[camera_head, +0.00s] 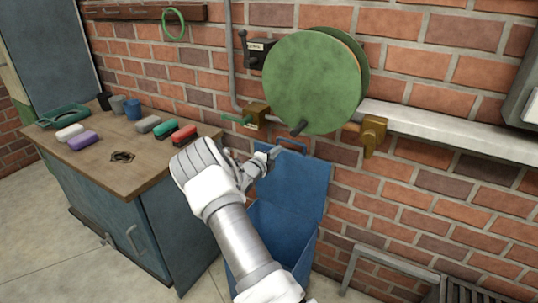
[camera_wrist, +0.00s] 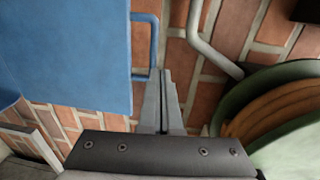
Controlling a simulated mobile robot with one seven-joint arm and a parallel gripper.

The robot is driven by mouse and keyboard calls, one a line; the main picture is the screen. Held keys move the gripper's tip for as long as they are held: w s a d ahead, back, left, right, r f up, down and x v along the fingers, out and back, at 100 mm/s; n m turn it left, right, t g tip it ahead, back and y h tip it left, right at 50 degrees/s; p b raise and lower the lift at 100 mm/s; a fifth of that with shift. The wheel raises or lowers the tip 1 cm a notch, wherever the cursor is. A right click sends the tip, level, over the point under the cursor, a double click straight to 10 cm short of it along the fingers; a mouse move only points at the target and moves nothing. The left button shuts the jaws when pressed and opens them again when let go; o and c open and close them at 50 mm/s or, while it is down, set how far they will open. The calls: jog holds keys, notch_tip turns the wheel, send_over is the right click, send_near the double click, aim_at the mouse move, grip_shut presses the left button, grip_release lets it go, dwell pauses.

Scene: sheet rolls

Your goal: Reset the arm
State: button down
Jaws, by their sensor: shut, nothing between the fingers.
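My gripper (camera_head: 274,152) is at the end of my white and grey arm, near the middle of the head view. It is in front of the blue bin's raised lid and below the green reel (camera_head: 312,82). In the wrist view my gripper's fingers (camera_wrist: 162,75) are together, with nothing between them. The blue lid (camera_wrist: 75,50) and its handle lie to the left of the fingers there. The green reel (camera_wrist: 285,120), with an orange-brown winding, is at the right. I cannot tell the exact gap between the fingertips and the lid.
The blue bin (camera_head: 285,235) stands open behind my arm. A metal shelf (camera_head: 450,135) runs along the brick wall at the right. A slatted bench (camera_head: 400,262) is at lower right.

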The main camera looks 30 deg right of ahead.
jog(key=s+a+r+m+g+y, duration=0.2)
jog(key=s+a+r+m+g, duration=0.15)
jog(key=s+r+m, duration=0.55)
jog(key=s+a+r+m+g+y, duration=0.25)
jog(key=s+a+r+m, duration=0.3)
jog(key=s+m, duration=0.65)
jog(key=s+a+r+m+t+y, duration=0.25)
jog(key=s+a+m+y, duration=0.25)
jog(key=s+a+m, duration=0.65)
jog(key=s+a+r+m+t+y, duration=0.1)
jog(key=s+a+r+m+y, duration=0.35)
jog(key=s+a+m, duration=0.65)
notch_tip(320, 180, up, 7)
jog(key=a+n+p, duration=0.1)
jog(key=p, duration=0.7)
jog(key=shift+w+a+y, duration=0.15)
jog(key=shift+w+y, duration=0.05)
jog(key=shift+y, duration=0.2)
jog(key=shift+n+g, duration=0.25)
